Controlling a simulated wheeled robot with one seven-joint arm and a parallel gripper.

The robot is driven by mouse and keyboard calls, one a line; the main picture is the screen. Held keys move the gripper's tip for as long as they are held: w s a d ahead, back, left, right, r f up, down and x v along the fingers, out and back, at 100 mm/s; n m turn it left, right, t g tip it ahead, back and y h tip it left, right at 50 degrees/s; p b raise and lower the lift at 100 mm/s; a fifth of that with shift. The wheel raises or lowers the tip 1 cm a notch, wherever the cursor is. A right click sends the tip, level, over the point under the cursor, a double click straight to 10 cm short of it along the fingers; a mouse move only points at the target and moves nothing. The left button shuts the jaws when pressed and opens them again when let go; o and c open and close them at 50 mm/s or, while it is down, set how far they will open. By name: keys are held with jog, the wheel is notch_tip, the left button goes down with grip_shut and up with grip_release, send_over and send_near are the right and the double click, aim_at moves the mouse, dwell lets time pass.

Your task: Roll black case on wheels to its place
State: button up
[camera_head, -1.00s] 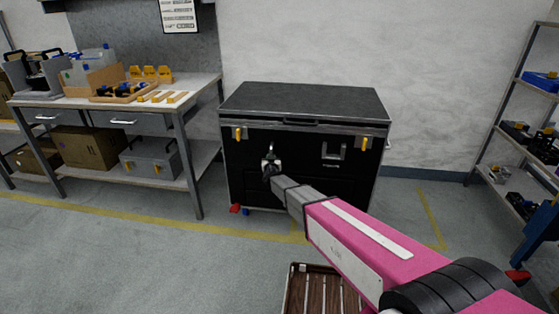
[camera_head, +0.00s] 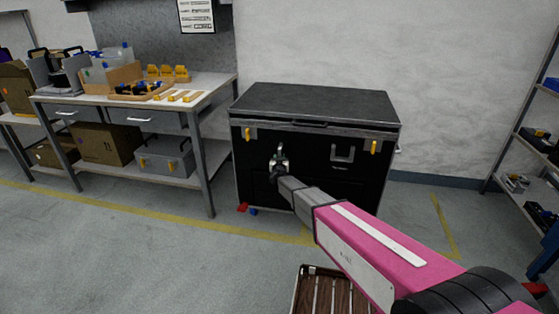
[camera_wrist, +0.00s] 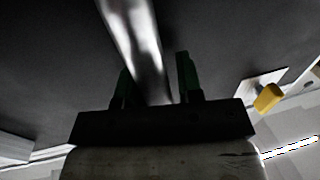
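The black case (camera_head: 315,160) stands upright on the floor near the wall. It has a grey lid, metal edges and two yellow latches. Small red and blue parts, perhaps its casters, show at its lower left; the other wheels are hidden. My gripper (camera_head: 279,157) is at the left handle on the case front. In the wrist view, the bright metal handle bar (camera_wrist: 138,40) runs between the two green fingers of my gripper (camera_wrist: 158,85), which look shut on it. The handle's far ends are out of that view. A second handle (camera_head: 343,153) on the right is free.
A workbench (camera_head: 218,88) with tools and boxes stands close on the left. A shelf rack (camera_head: 510,137) stands on the right. Yellow floor tape (camera_head: 443,225) runs right of the case and in front of it (camera_head: 150,218). Open floor lies between case and rack.

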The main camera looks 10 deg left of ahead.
jog(key=shift+s, duration=0.15)
jog(key=s+d, duration=0.2)
jog(key=s, duration=0.8)
jog(key=shift+s, duration=0.2)
jog(key=shift+d, duration=0.1)
jog(key=s+d+n+g, duration=0.1)
jog(key=s+d+g, duration=0.4)
jog(key=d, duration=0.7)
jog(key=s+d+g, duration=0.4)
jog(key=d+g, duration=0.1)
jog(key=d, duration=0.6)
jog(key=s+d+r+m+g+h, duration=0.2)
jog(key=s+d+g, duration=0.5)
jog(key=s+d, duration=1.1)
jog(key=shift+s+d+r+m+g+h, duration=0.15)
jog(key=shift+d+m+g+h, duration=0.15)
jog(key=shift+d+m+h, duration=0.3)
jog(key=shift+a, duration=0.15)
